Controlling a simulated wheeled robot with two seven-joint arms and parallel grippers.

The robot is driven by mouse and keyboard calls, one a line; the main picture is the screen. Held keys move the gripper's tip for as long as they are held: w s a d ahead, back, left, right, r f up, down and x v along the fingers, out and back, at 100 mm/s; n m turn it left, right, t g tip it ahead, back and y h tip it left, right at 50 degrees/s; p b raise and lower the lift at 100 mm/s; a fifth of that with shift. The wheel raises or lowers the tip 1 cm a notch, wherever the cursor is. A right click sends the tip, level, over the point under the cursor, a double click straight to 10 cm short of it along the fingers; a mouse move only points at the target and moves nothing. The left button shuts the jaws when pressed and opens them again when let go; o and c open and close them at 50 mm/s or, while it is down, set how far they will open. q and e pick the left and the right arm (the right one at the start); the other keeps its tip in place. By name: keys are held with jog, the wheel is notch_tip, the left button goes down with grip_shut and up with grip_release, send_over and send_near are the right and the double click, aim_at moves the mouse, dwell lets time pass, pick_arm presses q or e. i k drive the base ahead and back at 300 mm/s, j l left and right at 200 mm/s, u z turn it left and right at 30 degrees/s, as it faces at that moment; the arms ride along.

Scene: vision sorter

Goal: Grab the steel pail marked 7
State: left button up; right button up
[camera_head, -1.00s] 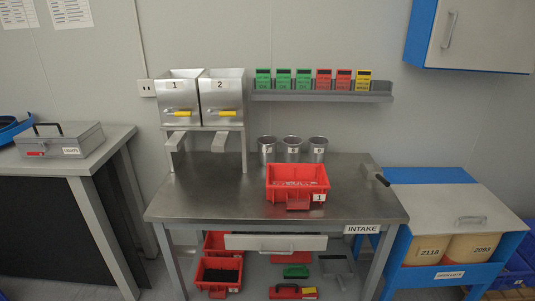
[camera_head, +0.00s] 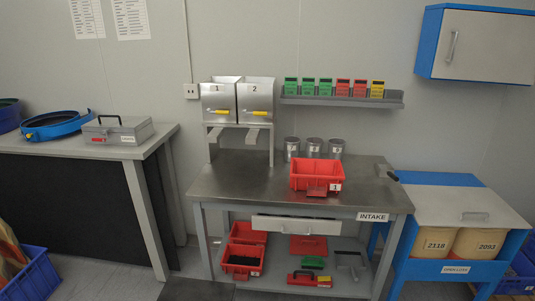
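Three steel pails stand in a row at the back of the steel-topped intake table (camera_head: 235,180): a left one (camera_head: 291,146), a middle one (camera_head: 313,146) and a right one (camera_head: 336,146). Each looks upright and has a small pale label. The labels are too small to read, so I cannot tell which pail is marked 7. The red bin (camera_head: 316,176) in front of them hides part of their lower sides. Neither of my grippers is in view.
Two steel hoppers (camera_head: 238,98) marked 1 and 2 stand left of the pails. A shelf (camera_head: 340,100) with coloured boxes hangs above. A grey side table (camera_head: 75,146) is at left, a blue-framed cabinet (camera_head: 455,263) at right. Red bins (camera_head: 242,262) sit below. The tabletop's left front is clear.

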aim_at(291, 144)
jog(key=i+l+u, duration=0.15)
jog(key=u, duration=0.2)
jog(key=i+l+u, duration=0.2)
jog(key=u, duration=0.15)
jog(key=i+l+u, duration=0.1)
jog(key=l+u, duration=0.2)
